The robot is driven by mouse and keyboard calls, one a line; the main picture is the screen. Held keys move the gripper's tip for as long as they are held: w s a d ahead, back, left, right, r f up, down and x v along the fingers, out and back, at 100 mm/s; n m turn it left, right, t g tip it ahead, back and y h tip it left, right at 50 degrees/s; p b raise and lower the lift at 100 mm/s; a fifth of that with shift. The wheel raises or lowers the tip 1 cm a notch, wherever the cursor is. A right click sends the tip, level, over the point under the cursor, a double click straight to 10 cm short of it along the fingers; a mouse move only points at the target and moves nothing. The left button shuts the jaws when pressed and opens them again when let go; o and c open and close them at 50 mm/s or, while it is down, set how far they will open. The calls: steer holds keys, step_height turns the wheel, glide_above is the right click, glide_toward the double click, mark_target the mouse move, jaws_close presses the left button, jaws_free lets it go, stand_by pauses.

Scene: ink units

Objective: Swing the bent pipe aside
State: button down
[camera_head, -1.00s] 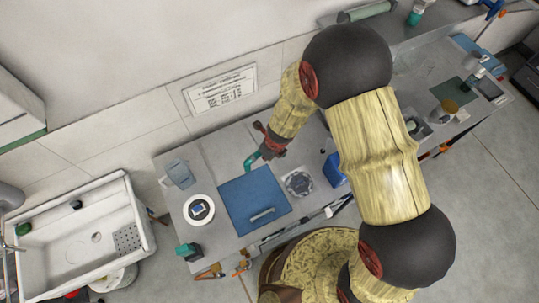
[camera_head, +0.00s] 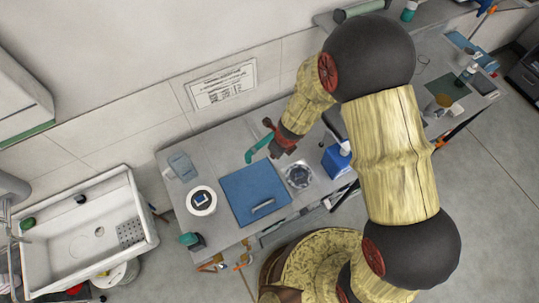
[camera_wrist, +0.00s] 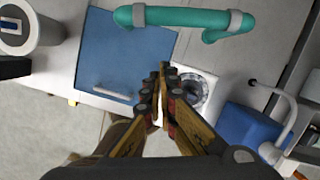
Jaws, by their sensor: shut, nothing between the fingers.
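The teal bent pipe (camera_head: 258,147) is above the bench, behind the blue mat, in the head view. In the wrist view, the pipe (camera_wrist: 185,17) crosses the top of the picture, with grey bands near both its ends. My gripper (camera_head: 282,152) is just right of the pipe in the head view. In the wrist view, the fingers of my gripper (camera_wrist: 163,70) are closed together, hold nothing, and appear below the pipe with a gap between. The pipe's mounting is not clear.
The blue mat (camera_head: 238,190) with a grey handle lies below. A round white container (camera_head: 201,212) stands left of it, and a dark round piece in a pale frame (camera_head: 299,165) lies right. A blue box (camera_head: 335,163) stands farther right. A sink (camera_head: 40,262) is at far left.

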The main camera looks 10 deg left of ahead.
steer(key=w+p+v, duration=0.1)
steer(key=p+v, duration=0.1)
steer(key=v, duration=0.5)
steer(key=shift+s+r+p, duration=0.15)
steer(key=shift+r+p, duration=0.25)
steer(key=shift+r, duration=0.05)
